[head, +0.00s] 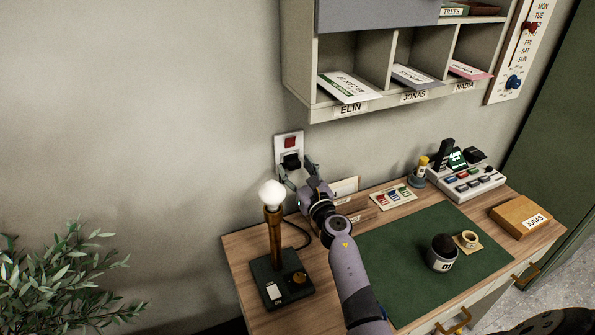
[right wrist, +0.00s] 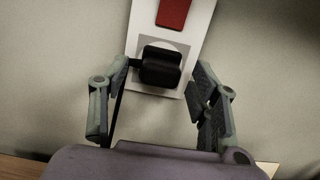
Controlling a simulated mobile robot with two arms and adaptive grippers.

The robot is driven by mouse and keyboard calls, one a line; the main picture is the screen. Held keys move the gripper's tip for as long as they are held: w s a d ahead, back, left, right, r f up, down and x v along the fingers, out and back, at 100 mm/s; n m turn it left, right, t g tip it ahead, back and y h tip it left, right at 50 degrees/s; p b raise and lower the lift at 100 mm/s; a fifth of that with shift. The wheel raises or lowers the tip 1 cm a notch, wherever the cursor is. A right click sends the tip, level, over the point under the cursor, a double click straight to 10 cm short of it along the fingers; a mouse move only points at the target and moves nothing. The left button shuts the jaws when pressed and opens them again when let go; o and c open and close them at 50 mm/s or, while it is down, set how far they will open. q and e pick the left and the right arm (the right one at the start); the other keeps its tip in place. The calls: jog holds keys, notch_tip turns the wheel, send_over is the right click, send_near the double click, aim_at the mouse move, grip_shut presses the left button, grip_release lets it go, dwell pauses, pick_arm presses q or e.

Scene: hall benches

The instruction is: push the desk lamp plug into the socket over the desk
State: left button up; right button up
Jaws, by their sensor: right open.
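The black plug (head: 291,161) sits at the face of the white wall socket (head: 281,144), below its red switch. In the right wrist view the plug (right wrist: 160,67) covers much of the socket's round recess; I cannot tell how deep it sits. A black cord runs from its left side downward. My right gripper (head: 297,167) is open, with one finger on each side of the plug. The right finger stands apart from it; the left fingertip is close to the plug's left side, contact unclear. My left gripper is out of view.
A pigeonhole shelf (head: 300,75) hangs above right of the socket. A leafy plant (head: 60,270) stands left. The wall left of the socket is bare.

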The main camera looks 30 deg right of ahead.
jog(key=s+f, duration=0.1)
jog(key=s, duration=1.1)
jog(key=shift+a+f, duration=0.2)
jog(key=shift+a, duration=0.1)
